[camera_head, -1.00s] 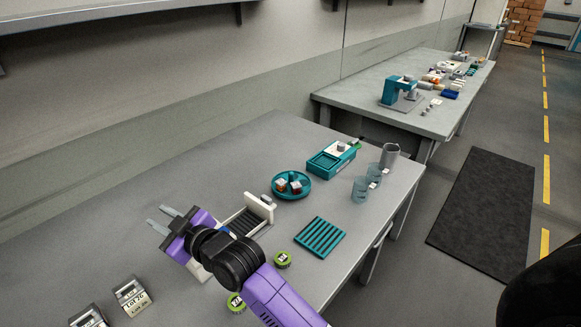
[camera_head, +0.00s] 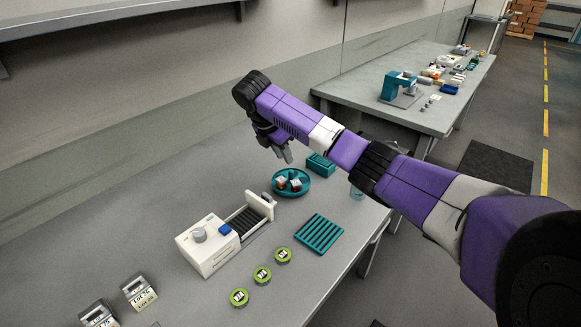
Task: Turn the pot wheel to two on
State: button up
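A white machine (camera_head: 205,250) stands on the near table with a round grey knob (camera_head: 199,234) on top and a blue block (camera_head: 225,229) beside the knob. A teal box (camera_head: 320,164) lies farther back, mostly behind my arm; the part that bore a grey knob earlier is hidden. No label or mark tells me which knob is the pot wheel, and no dial numbers are readable. My gripper (camera_head: 287,155) points down above the table, left of the teal box and beyond the teal round tray. It appears to touch nothing; its finger gap is unclear.
The teal round tray (camera_head: 291,193) holds small blocks. A slatted teal rack (camera_head: 319,234), green-rimmed tins (camera_head: 262,275) and grey lot-labelled holders (camera_head: 139,292) are spread about. My arm crosses the right side, covering most of the clear cups.

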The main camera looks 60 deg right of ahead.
aim_at(292, 169)
jog(key=shift+s+d+f, duration=0.25)
jog(key=shift+f, duration=0.1)
jog(key=x, duration=0.6)
jog(key=shift+d+f+p, duration=0.15)
jog(key=shift+f+p, duration=0.2)
grip_shut()
